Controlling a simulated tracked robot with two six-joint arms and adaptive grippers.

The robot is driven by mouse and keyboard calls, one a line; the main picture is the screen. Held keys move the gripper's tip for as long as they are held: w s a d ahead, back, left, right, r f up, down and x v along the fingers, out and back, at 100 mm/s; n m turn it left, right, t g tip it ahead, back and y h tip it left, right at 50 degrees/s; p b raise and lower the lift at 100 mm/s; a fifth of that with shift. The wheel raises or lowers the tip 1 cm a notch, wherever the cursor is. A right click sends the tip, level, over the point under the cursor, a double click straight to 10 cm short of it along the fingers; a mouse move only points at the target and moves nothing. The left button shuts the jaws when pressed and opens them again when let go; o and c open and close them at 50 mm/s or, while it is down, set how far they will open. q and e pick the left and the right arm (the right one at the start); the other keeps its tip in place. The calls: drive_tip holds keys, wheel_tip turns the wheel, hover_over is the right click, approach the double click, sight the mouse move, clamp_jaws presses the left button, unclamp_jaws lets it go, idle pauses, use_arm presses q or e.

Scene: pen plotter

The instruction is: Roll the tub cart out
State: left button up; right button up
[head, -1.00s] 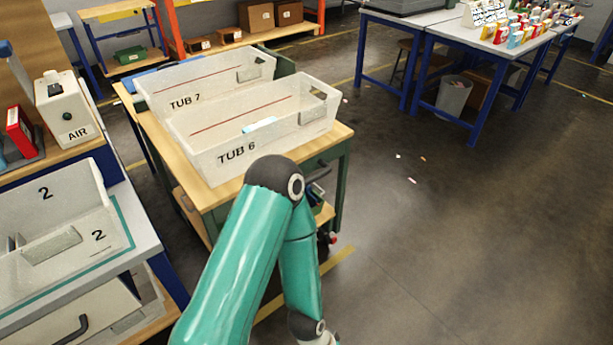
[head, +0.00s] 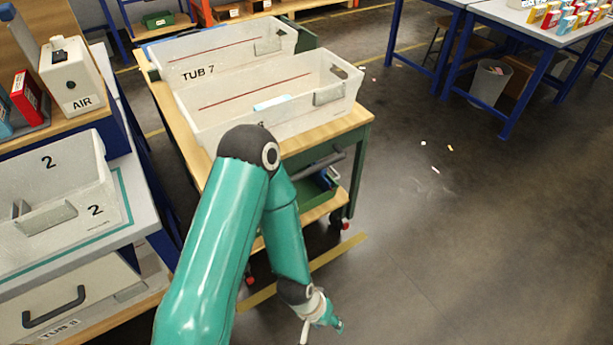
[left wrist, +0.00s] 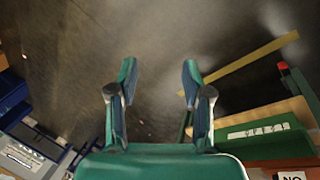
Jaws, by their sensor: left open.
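The tub cart has a wooden top (head: 304,142), a green frame, a lower shelf and small wheels. A dark handle bar (head: 322,166) runs along its near right end. Two clear tubs stand on top: TUB 7 (head: 200,73) behind and TUB 6 (head: 222,116) in front, its label mostly hidden by my arm. My left arm crosses in front of the cart. My left gripper (head: 324,326) hangs low over the floor, in front of and below the handle, apart from it. In the left wrist view its two fingers (left wrist: 155,85) are spread, with bare floor between them. My right gripper is out of view.
At left, a bench holds a bin marked 2 (head: 50,175) and a white AIR unit (head: 75,82). Blue-legged tables (head: 445,55) and a grey waste bin (head: 490,83) stand at the back right. The floor at right is open, with small scraps (head: 436,170).

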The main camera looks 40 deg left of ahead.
use_arm(q)
drive_tip(key=w+a+f+n+t+y+b, duration=0.25)
drive_tip(key=w+n+t+b, duration=0.2)
drive_tip(key=w, duration=0.45)
drive_tip(key=n+t+y+b, duration=0.5)
drive_tip(key=n+y+b, duration=0.7)
drive_tip(key=n+b, duration=0.7)
approach(305, 173)
drive_tip(key=shift+n+t, duration=0.25)
drive_tip(key=shift+n, duration=0.3)
drive_tip(key=x, duration=0.3)
drive_tip(key=f+x, duration=0.1)
drive_tip(key=x, duration=0.7)
drive_tip(key=shift+f, duration=0.15)
